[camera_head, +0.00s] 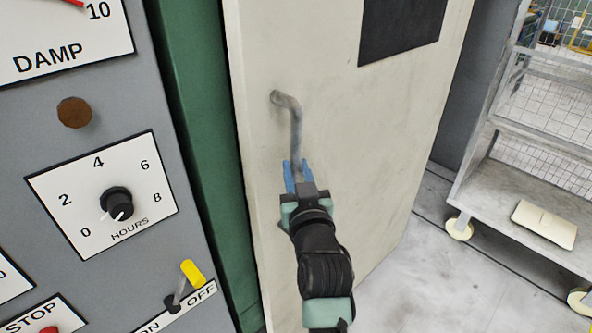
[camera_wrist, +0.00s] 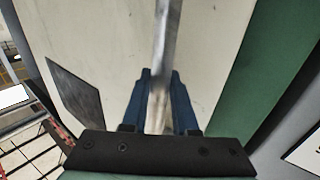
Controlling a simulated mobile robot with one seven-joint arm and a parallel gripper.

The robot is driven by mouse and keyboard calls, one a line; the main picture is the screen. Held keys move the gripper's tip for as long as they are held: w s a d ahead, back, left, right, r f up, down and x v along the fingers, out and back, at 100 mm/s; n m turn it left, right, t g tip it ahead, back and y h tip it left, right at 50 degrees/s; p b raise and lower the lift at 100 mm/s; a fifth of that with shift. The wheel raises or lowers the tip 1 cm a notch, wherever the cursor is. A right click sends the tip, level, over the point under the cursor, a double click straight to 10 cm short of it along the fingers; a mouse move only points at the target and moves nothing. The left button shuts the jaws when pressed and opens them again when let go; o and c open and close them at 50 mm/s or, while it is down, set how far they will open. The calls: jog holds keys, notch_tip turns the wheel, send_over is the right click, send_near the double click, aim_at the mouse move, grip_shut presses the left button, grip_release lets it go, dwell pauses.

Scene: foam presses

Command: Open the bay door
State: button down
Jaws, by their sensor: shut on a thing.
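The bay door (camera_head: 390,150) is a tall cream panel with a dark rectangular window (camera_head: 400,25) near its top; it also fills much of the wrist view (camera_wrist: 110,50). A grey metal bar handle (camera_head: 295,125) stands out from its left side. My gripper (camera_head: 296,178), with blue fingers, is shut on the lower part of this handle. In the wrist view the handle (camera_wrist: 167,40) runs up between the two blue fingers (camera_wrist: 160,100). The handle's lower end is hidden by my gripper. The door's left edge lies beside the green frame (camera_head: 195,130); I cannot tell whether there is a gap.
A grey control panel (camera_head: 140,30) stands at the left, with an hours dial (camera_head: 117,203), a brown button (camera_head: 74,112) and a yellow-tipped switch (camera_head: 192,274). A wheeled wire cart (camera_head: 510,180) holding a cream block (camera_head: 545,224) stands at the right. Grey floor (camera_head: 440,285) is clear between door and cart.

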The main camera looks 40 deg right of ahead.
jog(key=c, duration=0.7)
grip_release()
jog(key=shift+b+v, duration=0.45)
jog(key=shift+v, duration=6)
jog(key=shift+r, duration=0.1)
